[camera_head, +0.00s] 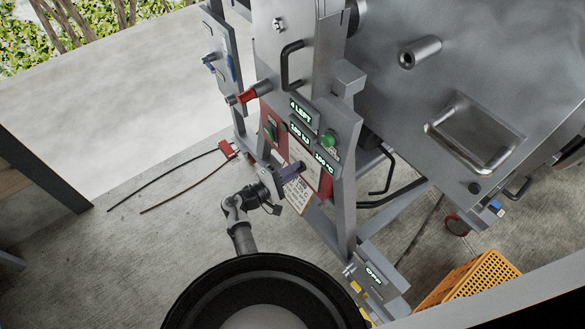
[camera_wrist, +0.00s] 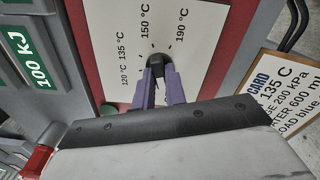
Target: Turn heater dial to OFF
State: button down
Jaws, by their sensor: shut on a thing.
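The heater dial is a small black knob (camera_wrist: 157,60) on a white scale plate (camera_wrist: 125,25) marked 120, 135, 150 and 190 °C in the wrist view. My gripper (camera_wrist: 160,78) has its two purple fingers shut on the knob, one on each side. In the head view, my gripper (camera_head: 291,172) reaches the red-edged control panel (camera_head: 327,186) from the lower left and hides the dial. Where the knob points is too small to tell, and no OFF mark is readable on the visible part of the scale.
Displays read 4 LEFT (camera_head: 301,111), 100 kJ (camera_head: 299,132) and 160 °C (camera_head: 325,161). A green knob (camera_head: 329,139) and red-handled lever (camera_head: 246,96) are close by. A card reading 135 C (camera_wrist: 285,95) hangs beside the panel. A separate display reads OFF (camera_head: 374,275). A yellow crate (camera_head: 470,283) stands lower right.

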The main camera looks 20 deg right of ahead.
jog(key=shift+n, duration=0.5)
jog(key=c, duration=1.4)
grip_release()
jog(key=shift+c, duration=0.2)
jog(key=b+v, duration=0.2)
jog(key=v, duration=1.2)
jog(key=shift+b, duration=0.3)
